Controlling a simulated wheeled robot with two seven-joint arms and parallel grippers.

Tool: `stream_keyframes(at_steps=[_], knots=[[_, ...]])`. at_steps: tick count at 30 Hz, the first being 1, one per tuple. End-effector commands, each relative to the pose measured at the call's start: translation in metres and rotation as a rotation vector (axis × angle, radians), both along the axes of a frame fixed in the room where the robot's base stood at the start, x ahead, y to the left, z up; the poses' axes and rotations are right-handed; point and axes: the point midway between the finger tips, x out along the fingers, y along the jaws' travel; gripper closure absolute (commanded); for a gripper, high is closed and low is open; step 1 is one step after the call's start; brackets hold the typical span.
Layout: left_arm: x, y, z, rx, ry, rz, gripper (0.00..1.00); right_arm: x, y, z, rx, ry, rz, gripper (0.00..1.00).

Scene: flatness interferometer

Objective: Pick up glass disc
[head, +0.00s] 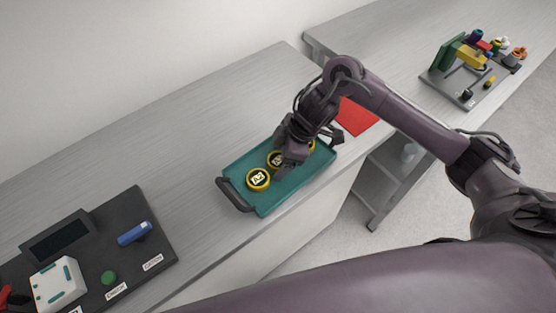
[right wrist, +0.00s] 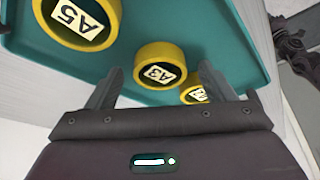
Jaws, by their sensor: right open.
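Three yellow-rimmed discs with dark faces and white labels lie on a teal tray. Disc A5 (head: 258,180) is nearest the tray's left handle; it also shows in the right wrist view (right wrist: 78,20). Disc A3 (right wrist: 160,68) is in the middle and is partly hidden by my gripper in the head view (head: 275,160). The third disc (right wrist: 194,95) is partly behind a finger and its label is unclear. My right gripper (head: 291,158) is over the tray, open and empty, its fingers (right wrist: 161,78) toward either side of disc A3. My left gripper is out of view.
The teal tray (head: 236,172) has dark handles and sits near the bench's front edge. A red sheet (head: 356,117) lies to its right. A dark panel (head: 150,262) with a blue item (head: 134,233) is at lower left. A grey board (head: 450,93) with colored parts is far right.

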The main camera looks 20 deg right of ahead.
Motion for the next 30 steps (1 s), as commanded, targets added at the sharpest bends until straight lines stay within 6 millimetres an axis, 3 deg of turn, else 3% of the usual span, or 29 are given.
stream_keyframes(at_steps=[2,12,23,26,30], knots=[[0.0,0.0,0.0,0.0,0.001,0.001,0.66,0.0,0.0,0.0,0.0,0.0,0.0,0.28],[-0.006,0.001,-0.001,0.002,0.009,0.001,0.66,0.0,0.0,0.0,0.0,0.0,0.0,0.73],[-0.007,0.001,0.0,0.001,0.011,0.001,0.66,0.001,0.0,0.006,0.0,-0.003,0.002,0.74],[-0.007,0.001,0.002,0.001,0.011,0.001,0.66,0.001,0.0,0.016,0.0,-0.004,0.003,0.74],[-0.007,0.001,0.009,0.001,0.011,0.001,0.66,0.002,-0.001,0.044,-0.003,-0.009,0.002,0.74]])
